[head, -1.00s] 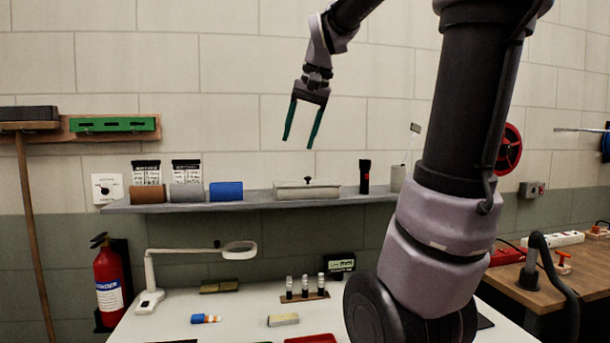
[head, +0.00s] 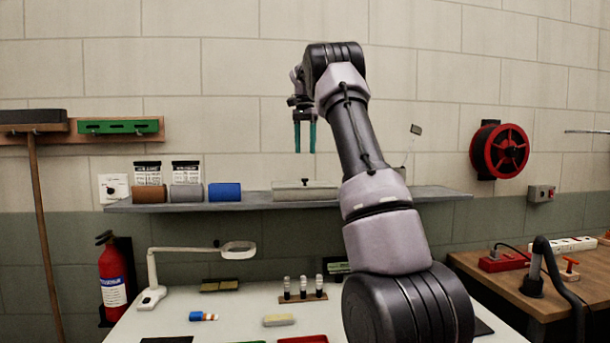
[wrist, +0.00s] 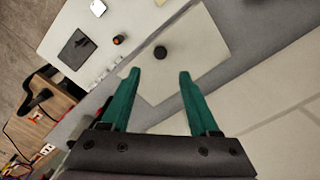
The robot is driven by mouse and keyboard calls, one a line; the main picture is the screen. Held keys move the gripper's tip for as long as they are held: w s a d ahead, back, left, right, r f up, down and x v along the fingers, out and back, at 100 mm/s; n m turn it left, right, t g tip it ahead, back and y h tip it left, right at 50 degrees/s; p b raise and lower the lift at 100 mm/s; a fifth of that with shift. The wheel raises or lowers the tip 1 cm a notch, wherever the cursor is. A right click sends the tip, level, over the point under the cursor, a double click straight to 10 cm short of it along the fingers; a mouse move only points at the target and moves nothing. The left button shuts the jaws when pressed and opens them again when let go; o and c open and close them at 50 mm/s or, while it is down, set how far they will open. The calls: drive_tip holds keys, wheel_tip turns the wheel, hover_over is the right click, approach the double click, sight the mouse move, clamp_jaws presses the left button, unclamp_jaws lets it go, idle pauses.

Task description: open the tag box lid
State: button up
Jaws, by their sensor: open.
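The tag box (head: 290,193) is a pale, low, wide box on the wall shelf, with a small dark knob (head: 305,182) on its lid. In the wrist view the lid (wrist: 188,50) is a pale panel and the round dark knob (wrist: 160,52) shows just beyond the fingertips, roughly between them. My gripper (head: 304,124) points down above the box, its teal fingers apart and empty. It also shows in the wrist view (wrist: 160,75). The fingers are clear of the knob. The right end of the box is partly hidden by my arm in the head view.
The shelf (head: 240,206) also holds brown, grey and blue rolls (head: 225,192) to the left of the box. Below is a white bench with a magnifier lamp (head: 237,250), small vials (head: 303,288) and small blocks. The wall is close behind the shelf.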

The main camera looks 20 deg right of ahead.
sight(303, 181)
wheel_tip(303, 181, down, 10)
drive_tip(key=shift+r, duration=0.2)
clamp_jaws()
idle(1.5)
